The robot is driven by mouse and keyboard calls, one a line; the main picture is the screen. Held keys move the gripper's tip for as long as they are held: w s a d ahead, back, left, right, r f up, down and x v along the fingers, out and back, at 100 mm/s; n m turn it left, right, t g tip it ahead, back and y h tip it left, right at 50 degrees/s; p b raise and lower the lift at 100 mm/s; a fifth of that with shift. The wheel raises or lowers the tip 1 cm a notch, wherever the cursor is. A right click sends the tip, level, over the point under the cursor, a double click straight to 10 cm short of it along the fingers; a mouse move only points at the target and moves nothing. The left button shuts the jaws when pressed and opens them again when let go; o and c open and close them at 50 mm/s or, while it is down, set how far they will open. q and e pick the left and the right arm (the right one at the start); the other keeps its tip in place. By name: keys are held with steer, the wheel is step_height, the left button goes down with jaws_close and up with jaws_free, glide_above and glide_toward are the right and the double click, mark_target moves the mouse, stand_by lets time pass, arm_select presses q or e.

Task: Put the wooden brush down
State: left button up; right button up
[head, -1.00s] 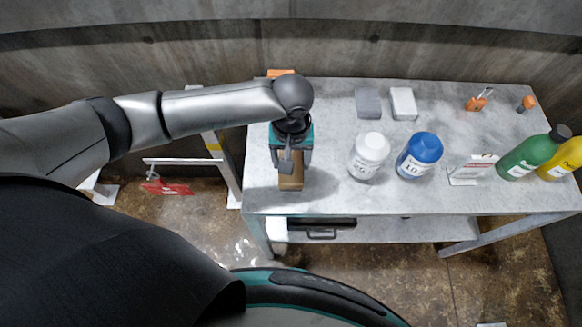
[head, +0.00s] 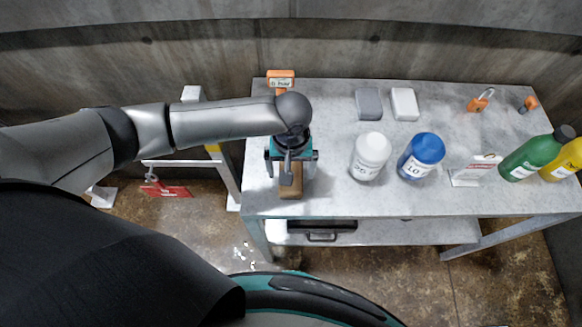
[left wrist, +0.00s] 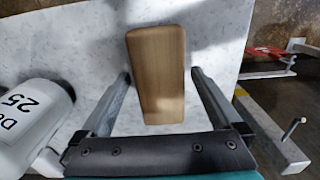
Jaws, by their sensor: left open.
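The wooden brush (head: 291,183) lies on the left part of the grey table (head: 340,200), near its front edge. In the left wrist view the brush (left wrist: 158,75) shows as a plain wooden block between and beyond the fingers, with a gap on each side. My left gripper (head: 290,172) is open above the brush, and its fingers also show in the left wrist view (left wrist: 160,95). The brush's far end is partly hidden under the gripper. My right gripper is not in view.
A white bottle (head: 369,157) and a blue-capped bottle (head: 419,156) stand right of the gripper. An orange device (head: 281,78) is behind it. Grey (head: 368,103) and white (head: 404,104) blocks lie at the back. Green (head: 535,155) and yellow bottles stand far right.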

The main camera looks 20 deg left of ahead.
arm_select(q)
step_height(320, 180, up, 12)
steer(key=p, duration=0.3)
steer(key=shift+r, duration=0.15)
stand_by(0.6)
